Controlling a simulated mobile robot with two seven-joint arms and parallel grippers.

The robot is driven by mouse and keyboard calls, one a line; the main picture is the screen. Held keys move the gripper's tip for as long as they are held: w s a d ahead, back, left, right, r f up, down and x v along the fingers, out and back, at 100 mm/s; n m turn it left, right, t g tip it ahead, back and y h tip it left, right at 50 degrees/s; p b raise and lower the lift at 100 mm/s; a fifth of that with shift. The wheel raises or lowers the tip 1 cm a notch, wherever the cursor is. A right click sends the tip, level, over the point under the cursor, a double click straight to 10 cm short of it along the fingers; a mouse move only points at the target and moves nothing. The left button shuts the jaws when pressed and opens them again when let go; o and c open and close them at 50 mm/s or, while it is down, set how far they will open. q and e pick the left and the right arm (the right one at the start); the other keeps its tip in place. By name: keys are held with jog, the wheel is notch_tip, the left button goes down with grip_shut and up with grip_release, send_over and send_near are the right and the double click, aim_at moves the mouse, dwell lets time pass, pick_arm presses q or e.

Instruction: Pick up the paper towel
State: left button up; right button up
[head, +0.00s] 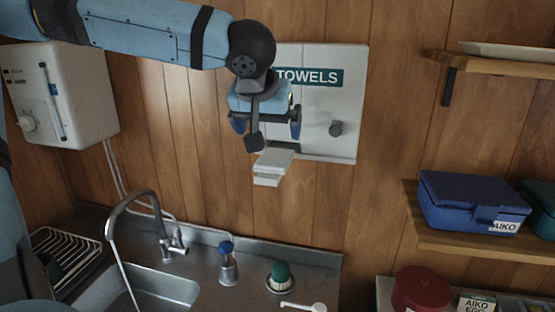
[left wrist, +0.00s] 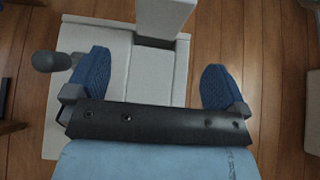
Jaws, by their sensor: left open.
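The paper towel (head: 273,165) is a white folded sheet hanging from the dark slot at the bottom of the white wall dispenser (head: 330,104) marked TOWELS. My left gripper (head: 267,125) is open and empty in front of the dispenser, just above the towel in the head view. In the left wrist view, the blue finger pads (left wrist: 155,78) are spread wide over the dispenser's face (left wrist: 150,88). The towel (left wrist: 165,14) shows beyond them at the top edge, between the lines of the two fingers and apart from both. My right gripper is not in view.
A grey knob (head: 336,128) sticks out of the dispenser. A shelf with a blue box (head: 470,202) stands right. The wall below the towel is clear.

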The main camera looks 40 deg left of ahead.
aim_at(275, 157)
pick_arm(q)
jog(key=x, duration=0.3)
jog(key=shift+w+f, duration=0.15)
jog(key=shift+w, duration=0.05)
jog(key=shift+s+f+p+x, duration=0.15)
jog(key=shift+p+x, duration=0.2)
jog(key=shift+x, duration=1)
jog(key=shift+s+f+p+x, duration=0.15)
jog(key=shift+p+x, duration=0.15)
jog(key=shift+x, duration=1)
jog(key=shift+s+d+r, duration=0.1)
jog(key=shift+d+r, duration=0.05)
jog(key=shift+r, duration=0.05)
jog(key=shift+c, duration=0.8)
jog(key=c, duration=0.8)
jog(key=shift+c, duration=0.2)
notch_tip(275, 157, up, 28)
jog(key=b, duration=0.1)
